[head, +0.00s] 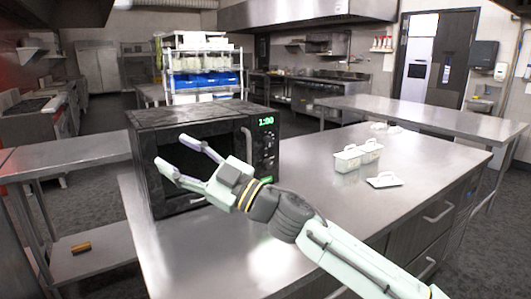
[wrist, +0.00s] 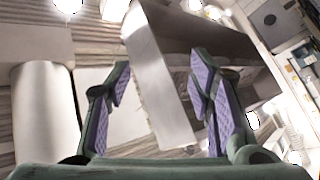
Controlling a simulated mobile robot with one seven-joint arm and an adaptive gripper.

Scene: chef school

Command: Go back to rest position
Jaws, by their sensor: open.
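My gripper (head: 184,162) is open and empty in the head view. It is raised in front of the black microwave (head: 205,150), with its fingers pointing to the left. In the wrist view my gripper (wrist: 160,100) shows both fingers spread apart with nothing between them. The wrist camera looks tilted up at the ceiling and an extractor hood. The microwave stands on the steel counter (head: 300,233), and its clock shows green digits. Its door looks closed, though my arm and gripper hide part of the front.
White lidded containers (head: 347,160) and a loose white lid (head: 384,180) sit on the counter to the right of my arm. A small brown block (head: 81,248) lies on a lower shelf at left. A wire rack (head: 204,75) stands behind the microwave. The right part of the counter is mostly clear.

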